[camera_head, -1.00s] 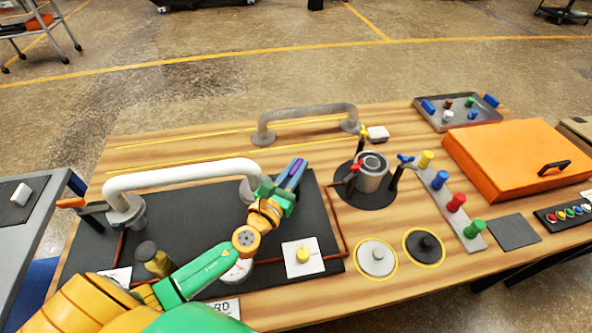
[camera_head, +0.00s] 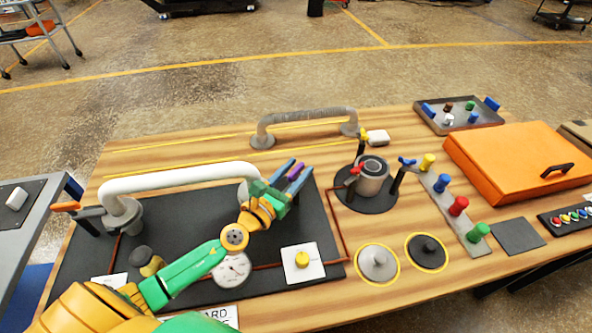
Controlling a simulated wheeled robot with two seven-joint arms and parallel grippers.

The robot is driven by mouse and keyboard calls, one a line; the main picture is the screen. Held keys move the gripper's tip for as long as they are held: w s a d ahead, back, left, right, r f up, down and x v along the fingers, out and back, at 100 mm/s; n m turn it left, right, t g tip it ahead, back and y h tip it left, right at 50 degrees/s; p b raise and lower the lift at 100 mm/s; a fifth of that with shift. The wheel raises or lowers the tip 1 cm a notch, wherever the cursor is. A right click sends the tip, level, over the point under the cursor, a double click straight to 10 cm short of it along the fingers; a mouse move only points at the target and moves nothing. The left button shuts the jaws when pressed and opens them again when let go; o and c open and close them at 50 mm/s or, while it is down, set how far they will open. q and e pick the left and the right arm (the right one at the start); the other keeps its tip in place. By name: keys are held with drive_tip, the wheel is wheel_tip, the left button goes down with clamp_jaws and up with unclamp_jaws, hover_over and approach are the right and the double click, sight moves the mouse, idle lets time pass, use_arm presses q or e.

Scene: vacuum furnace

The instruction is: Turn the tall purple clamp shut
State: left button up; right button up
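The purple clamp handle (camera_head: 296,171) shows at the right end of the white curved pipe (camera_head: 182,174), above the black mat. My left gripper (camera_head: 294,174) is there, its blue fingers spread on either side of the purple handle. I see gaps beside the handle, so the gripper looks open; whether a finger touches it I cannot tell. The clamp's lower part is hidden behind the gripper. My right gripper is not in view.
An orange-handled clamp (camera_head: 66,207) stands at the pipe's left end. A gauge (camera_head: 232,268) and a yellow knob (camera_head: 302,259) lie near my forearm. A metal cylinder (camera_head: 372,174) with red and blue handled clamps stands to the right. A grey corrugated pipe (camera_head: 305,117) is behind.

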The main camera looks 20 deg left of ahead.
sight(289, 179)
use_arm(q)
drive_tip(key=s, duration=0.2)
drive_tip(key=s+b, duration=0.1)
drive_tip(key=s, duration=0.1)
drive_tip(key=s+a, duration=0.1)
drive_tip(key=s, duration=0.1)
drive_tip(key=shift+f+b, duration=0.2)
drive_tip(key=shift+b, duration=0.15)
drive_tip(key=shift+s+r, duration=0.15)
drive_tip(key=shift+s, duration=0.35)
